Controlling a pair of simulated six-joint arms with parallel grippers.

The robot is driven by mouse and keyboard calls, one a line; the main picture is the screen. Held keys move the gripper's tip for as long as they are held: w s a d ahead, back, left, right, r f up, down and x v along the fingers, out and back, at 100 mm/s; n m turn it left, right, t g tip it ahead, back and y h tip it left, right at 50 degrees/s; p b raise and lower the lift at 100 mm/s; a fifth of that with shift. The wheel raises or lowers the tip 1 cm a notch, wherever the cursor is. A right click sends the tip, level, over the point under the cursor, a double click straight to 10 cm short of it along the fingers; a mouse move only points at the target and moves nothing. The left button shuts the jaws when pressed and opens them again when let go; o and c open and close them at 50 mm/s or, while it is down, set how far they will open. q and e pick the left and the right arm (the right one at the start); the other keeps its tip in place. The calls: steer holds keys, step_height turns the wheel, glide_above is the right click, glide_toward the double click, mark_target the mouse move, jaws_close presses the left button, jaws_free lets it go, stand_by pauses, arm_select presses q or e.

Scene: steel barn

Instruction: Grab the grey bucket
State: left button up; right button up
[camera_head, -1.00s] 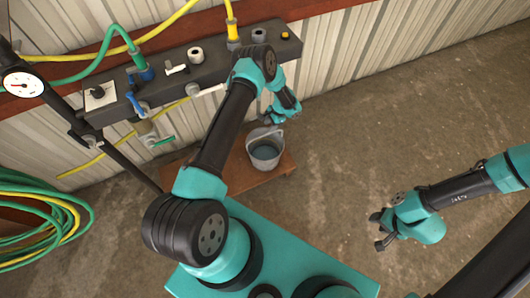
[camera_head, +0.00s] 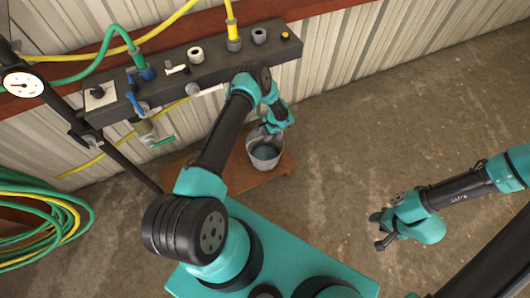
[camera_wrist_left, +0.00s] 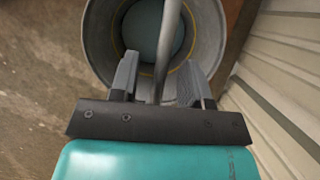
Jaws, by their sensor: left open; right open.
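The grey bucket (camera_head: 265,154) stands upright on a low wooden platform against the wall in the head view. It holds something blue-grey that looks like water. My left gripper (camera_head: 268,131) is over the bucket's far rim. In the left wrist view the left gripper (camera_wrist_left: 160,80) is open, its two fingers on either side of the bucket's raised handle (camera_wrist_left: 168,45), apart from it as far as I can see. The bucket (camera_wrist_left: 100,35) fills the top of that view. My right gripper (camera_head: 378,230) is open and empty over the concrete floor, away from the bucket.
The wooden platform (camera_head: 228,180) is under the bucket. A dark manifold bar (camera_head: 215,67) with valves and hoses runs along the corrugated wall above. Coiled green and yellow hoses (camera_head: 40,225) hang at left. The floor (camera_head: 345,150) right of the bucket is clear.

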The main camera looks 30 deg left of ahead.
arm_select(q)
steer(key=shift+s+a+f, duration=0.1)
steer(key=shift+s+f, duration=0.05)
steer(key=shift+f, duration=0.35)
steer(key=shift+f, duration=0.25)
stand_by(0.6)
steer(key=shift+c, duration=0.2)
jaws_close()
stand_by(1.1)
